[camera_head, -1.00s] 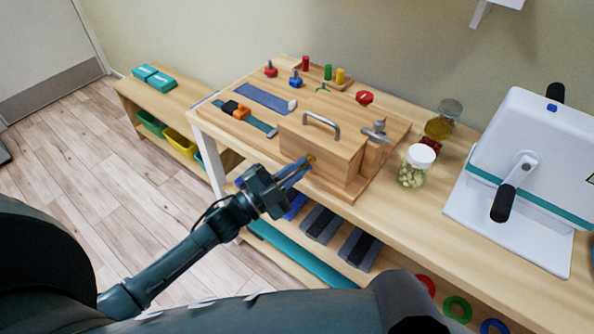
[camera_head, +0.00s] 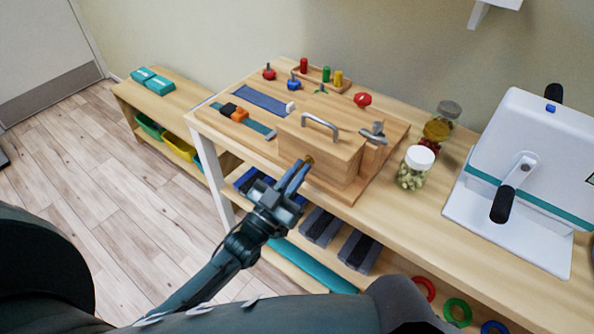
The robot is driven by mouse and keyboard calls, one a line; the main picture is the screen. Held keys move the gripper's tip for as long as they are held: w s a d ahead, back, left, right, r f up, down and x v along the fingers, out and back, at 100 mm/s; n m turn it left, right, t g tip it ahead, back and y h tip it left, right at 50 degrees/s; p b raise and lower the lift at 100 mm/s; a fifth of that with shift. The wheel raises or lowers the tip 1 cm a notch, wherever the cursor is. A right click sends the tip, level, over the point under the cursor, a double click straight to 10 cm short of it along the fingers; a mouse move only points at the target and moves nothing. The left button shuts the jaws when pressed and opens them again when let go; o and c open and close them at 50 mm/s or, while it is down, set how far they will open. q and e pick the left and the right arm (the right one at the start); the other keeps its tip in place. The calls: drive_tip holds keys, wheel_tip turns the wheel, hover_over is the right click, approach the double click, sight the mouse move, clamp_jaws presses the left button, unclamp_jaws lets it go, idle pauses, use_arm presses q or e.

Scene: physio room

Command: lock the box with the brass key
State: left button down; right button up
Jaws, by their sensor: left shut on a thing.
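The wooden box (camera_head: 322,151) stands on a wooden board on the bench, with a grey metal handle on top. My left gripper (camera_head: 298,172) is at the front face of the box, its blue fingers shut on the brass key (camera_head: 309,160). Only a small brass-coloured bit shows at the fingertips, against the box front. The fingers hide most of the key, and I cannot tell how deep it sits in the lock. My right gripper is not in view.
A jar with a white lid (camera_head: 416,167) and a jar of yellow stuff (camera_head: 441,123) stand right of the box. A white machine with a black crank (camera_head: 520,180) is further right. Pegs and knobs (camera_head: 325,75) stand behind. Shelves (camera_head: 330,283) lie below the bench top.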

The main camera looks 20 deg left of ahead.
use_arm(q)
drive_tip(key=shift+n+y, duration=0.4)
drive_tip(key=shift+n, duration=0.3)
drive_tip(key=c, duration=1.6)
unclamp_jaws()
drive_tip(key=b+v, duration=0.1)
drive_tip(key=v, duration=1.2)
drive_tip(key=shift+f+b, duration=0.2)
drive_tip(key=shift+b, duration=0.15)
